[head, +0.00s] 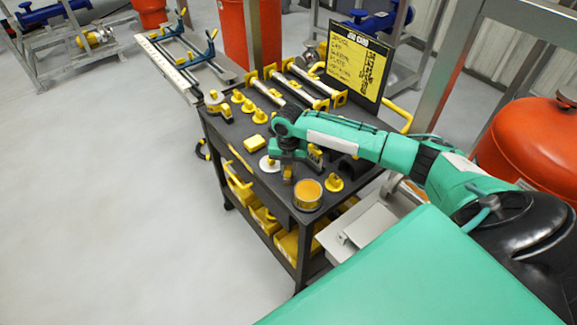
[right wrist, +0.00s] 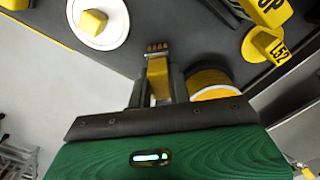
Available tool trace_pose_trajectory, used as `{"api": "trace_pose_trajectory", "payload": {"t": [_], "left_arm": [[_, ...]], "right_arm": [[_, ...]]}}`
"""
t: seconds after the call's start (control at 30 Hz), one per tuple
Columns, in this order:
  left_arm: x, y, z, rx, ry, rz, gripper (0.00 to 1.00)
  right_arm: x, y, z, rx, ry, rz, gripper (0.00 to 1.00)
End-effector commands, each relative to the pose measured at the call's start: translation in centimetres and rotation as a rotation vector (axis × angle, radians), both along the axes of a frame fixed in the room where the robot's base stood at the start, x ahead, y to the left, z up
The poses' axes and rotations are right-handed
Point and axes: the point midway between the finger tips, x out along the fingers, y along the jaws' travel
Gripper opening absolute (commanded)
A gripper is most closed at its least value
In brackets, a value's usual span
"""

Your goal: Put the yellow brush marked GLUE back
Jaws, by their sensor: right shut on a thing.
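My right gripper (head: 288,172) reaches down over the dark top of the cart (head: 242,135). In the right wrist view my right gripper (right wrist: 157,85) is shut on a yellow brush (right wrist: 157,78); its dark end carries small marks too small to read. The brush is mostly hidden by the fingers in the head view. A round yellow-topped tin (head: 308,193) stands close beside the gripper, and it also shows in the right wrist view (right wrist: 210,82). I cannot tell whether the brush touches the cart top. My left gripper is not in view.
A white disc with a yellow knob (head: 269,164) lies left of the gripper. A yellow knobbed piece (head: 334,183) sits to its right. Yellow-ended bars (head: 300,90) and a black-and-yellow sign (head: 358,60) are at the back. Yellow bins (head: 240,188) fill the lower shelf.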

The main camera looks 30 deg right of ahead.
Motion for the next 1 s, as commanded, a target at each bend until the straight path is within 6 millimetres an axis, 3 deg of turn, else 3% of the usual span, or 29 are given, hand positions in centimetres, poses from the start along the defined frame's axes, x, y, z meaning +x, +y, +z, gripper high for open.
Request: {"api": "trace_pose_trajectory", "payload": {"t": [0.37, 0.4, 0.5, 0.8, 1.0], "left_arm": [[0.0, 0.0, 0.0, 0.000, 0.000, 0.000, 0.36], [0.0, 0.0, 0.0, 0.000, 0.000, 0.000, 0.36], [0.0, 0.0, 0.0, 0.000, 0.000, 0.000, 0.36], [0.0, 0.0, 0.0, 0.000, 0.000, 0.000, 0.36], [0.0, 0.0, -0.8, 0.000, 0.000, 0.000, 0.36]], "right_arm": [[0.0, 0.0, -0.5, 0.000, -0.001, 0.000, 0.00], [0.0, 0.0, -0.4, 0.000, -0.001, 0.000, 0.27], [0.0, 0.0, -0.4, 0.000, -0.001, 0.000, 0.41], [0.0, 0.0, -0.1, 0.000, -0.001, 0.000, 0.41], [0.1, -0.1, 2.3, -0.001, -0.006, 0.001, 0.41]]}}
